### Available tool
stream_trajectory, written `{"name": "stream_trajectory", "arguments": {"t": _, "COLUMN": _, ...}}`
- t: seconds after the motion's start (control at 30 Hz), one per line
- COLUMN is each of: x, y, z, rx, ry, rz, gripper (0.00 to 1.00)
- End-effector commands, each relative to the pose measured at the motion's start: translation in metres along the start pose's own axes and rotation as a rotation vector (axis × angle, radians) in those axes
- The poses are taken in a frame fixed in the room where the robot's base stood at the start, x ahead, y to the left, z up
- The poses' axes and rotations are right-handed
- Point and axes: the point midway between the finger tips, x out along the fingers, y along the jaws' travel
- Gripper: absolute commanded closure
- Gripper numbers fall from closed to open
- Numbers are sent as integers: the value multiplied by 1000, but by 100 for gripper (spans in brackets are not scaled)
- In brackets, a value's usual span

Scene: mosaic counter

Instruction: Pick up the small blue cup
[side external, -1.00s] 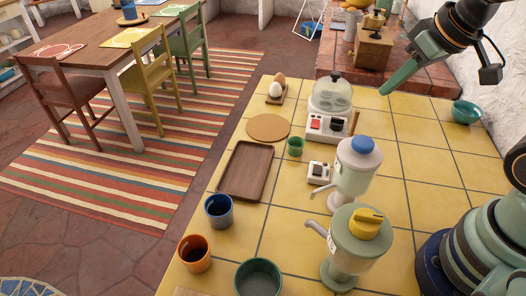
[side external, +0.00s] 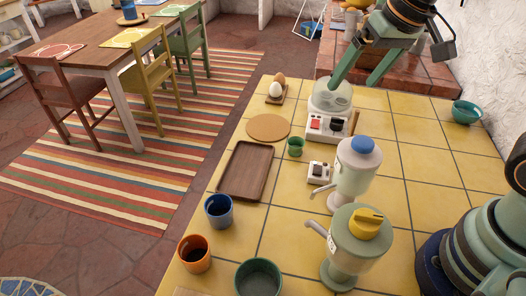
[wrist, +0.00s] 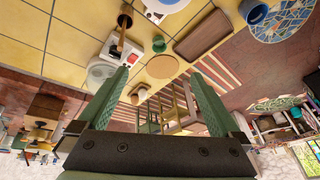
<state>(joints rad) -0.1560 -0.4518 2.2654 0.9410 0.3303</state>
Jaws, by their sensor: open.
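The small blue cup (side external: 218,212) stands upright on the yellow tiled counter, at its left edge, in the side external view. It has a dark inside. In the wrist view, the blue cup (wrist: 254,14) shows at the top edge, right of centre, partly cut off. My gripper (side external: 352,84) is open and empty, its two green fingers over the egg cooker at the far end of the counter. It is well apart from the cup. In the wrist view my gripper (wrist: 160,76) has its fingers spread wide.
An orange cup (side external: 194,256) and a dark green bowl (side external: 258,279) stand near the blue cup. A brown tray (side external: 248,171), a small green cup (side external: 295,147), the egg cooker (side external: 326,127) and two dispensers (side external: 355,176) (side external: 346,250) occupy the counter. The right side is mostly clear.

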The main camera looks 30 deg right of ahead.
Motion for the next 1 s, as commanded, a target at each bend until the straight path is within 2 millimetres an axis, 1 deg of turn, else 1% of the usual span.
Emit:
{"name": "stream_trajectory", "arguments": {"t": 0.03, "x": 6, "y": -16, "z": -5, "rx": 28, "ry": -33, "rz": -3, "gripper": 0}}
{"name": "stream_trajectory", "arguments": {"t": 0.17, "x": 22, "y": -55, "z": -14, "rx": 132, "ry": -98, "rz": 0, "gripper": 0}}
{"name": "stream_trajectory", "arguments": {"t": 0.2, "x": 27, "y": -68, "z": -16, "rx": 164, "ry": -119, "rz": 5, "gripper": 0}}
{"name": "stream_trajectory", "arguments": {"t": 0.37, "x": 54, "y": -120, "z": -15, "rx": 289, "ry": -192, "rz": 38, "gripper": 0}}
{"name": "stream_trajectory", "arguments": {"t": 0.4, "x": 62, "y": -133, "z": -13, "rx": 319, "ry": -209, "rz": 50, "gripper": 0}}
{"name": "stream_trajectory", "arguments": {"t": 0.47, "x": 74, "y": -153, "z": -8, "rx": 364, "ry": -231, "rz": 69, "gripper": 0}}
{"name": "stream_trajectory", "arguments": {"t": 0.53, "x": 89, "y": -176, "z": 0, "rx": 416, "ry": -256, "rz": 96, "gripper": 0}}
{"name": "stream_trajectory", "arguments": {"t": 0.6, "x": 105, "y": -198, "z": 11, "rx": 467, "ry": -277, "rz": 127, "gripper": 0}}
{"name": "stream_trajectory", "arguments": {"t": 0.7, "x": 125, "y": -224, "z": 28, "rx": 532, "ry": -296, "rz": 169, "gripper": 0}}
{"name": "stream_trajectory", "arguments": {"t": 0.8, "x": 141, "y": -244, "z": 43, "rx": 582, "ry": -307, "rz": 204, "gripper": 0}}
{"name": "stream_trajectory", "arguments": {"t": 0.9, "x": 151, "y": -256, "z": 54, "rx": 618, "ry": -312, "rz": 227, "gripper": 0}}
{"name": "stream_trajectory", "arguments": {"t": 1.0, "x": 157, "y": -261, "z": 60, "rx": 637, "ry": -313, "rz": 239, "gripper": 0}}
